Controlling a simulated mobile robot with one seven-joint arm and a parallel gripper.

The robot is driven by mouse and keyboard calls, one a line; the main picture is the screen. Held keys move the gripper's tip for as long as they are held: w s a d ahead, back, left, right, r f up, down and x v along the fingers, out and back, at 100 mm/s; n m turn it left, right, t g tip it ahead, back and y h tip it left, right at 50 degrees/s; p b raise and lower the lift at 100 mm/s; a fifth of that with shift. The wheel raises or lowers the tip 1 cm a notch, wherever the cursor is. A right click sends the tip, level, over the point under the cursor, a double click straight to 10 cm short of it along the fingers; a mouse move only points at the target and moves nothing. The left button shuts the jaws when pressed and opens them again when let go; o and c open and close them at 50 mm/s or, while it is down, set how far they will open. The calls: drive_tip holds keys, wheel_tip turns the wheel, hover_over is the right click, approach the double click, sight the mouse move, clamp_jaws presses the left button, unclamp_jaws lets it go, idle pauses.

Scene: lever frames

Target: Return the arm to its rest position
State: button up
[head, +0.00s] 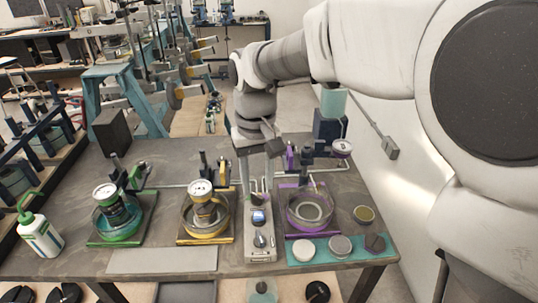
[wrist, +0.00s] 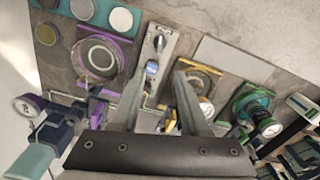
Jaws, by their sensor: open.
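My white arm reaches in from the right in the head view. My gripper (head: 259,182) points down above the middle of the table, over the back end of a grey control panel (head: 260,232) with a small screen and knob. In the wrist view my gripper (wrist: 157,85) shows two spread fingers with nothing between them; the control panel (wrist: 154,62) lies beyond the gap. It appears apart from the table objects, though the exact height is hard to tell.
On the table (head: 160,160) stand a green station (head: 122,218), a yellow station (head: 206,214) and a purple station (head: 309,208), with posts behind them. A white bottle (head: 40,235) is at left. Several discs lie on and near a teal strip (head: 318,251) at front right.

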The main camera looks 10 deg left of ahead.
drive_tip(key=s+d+r+m+t, duration=0.1)
drive_tip(key=s+d+r, duration=0.15)
drive_tip(key=d, duration=0.45)
drive_tip(key=s+d+r+m+t, duration=0.2)
drive_tip(key=d+r, duration=0.1)
drive_tip(key=d, duration=0.4)
drive_tip(key=s+d+m+t, duration=0.2)
drive_tip(key=s+d, duration=0.7)
drive_tip(key=shift+s+d+f+t, duration=0.2)
drive_tip(key=shift+d+f+t, duration=0.1)
drive_tip(key=shift+d, duration=0.1)
drive_tip(key=shift+a, duration=0.15)
